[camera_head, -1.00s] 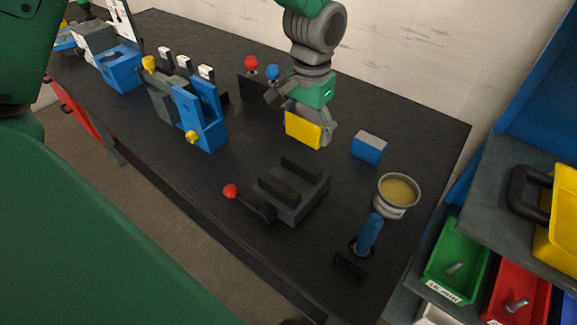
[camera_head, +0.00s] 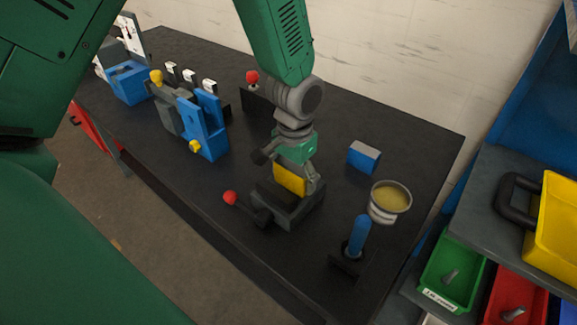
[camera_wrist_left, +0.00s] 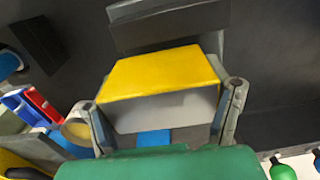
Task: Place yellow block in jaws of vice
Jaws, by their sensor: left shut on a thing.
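My left gripper (camera_head: 293,184) is shut on the yellow block (camera_head: 290,179) and holds it at the dark grey vice (camera_head: 291,218), by its upper part. In the left wrist view, the yellow block (camera_wrist_left: 160,72) lies between the two fingers (camera_wrist_left: 164,100), its yellow face up and a grey face toward the camera. A vice jaw (camera_wrist_left: 168,30) shows just beyond the block. The gripper and block hide the rear jaw in the head view. I cannot tell how far down between the jaws the block sits. My right gripper is not in view.
A blue-grey block (camera_head: 364,156), a tin (camera_head: 389,200) and a blue-handled tool (camera_head: 358,236) stand to the right. A blue fixture (camera_head: 204,130) stands to the left. The table's front edge is close.

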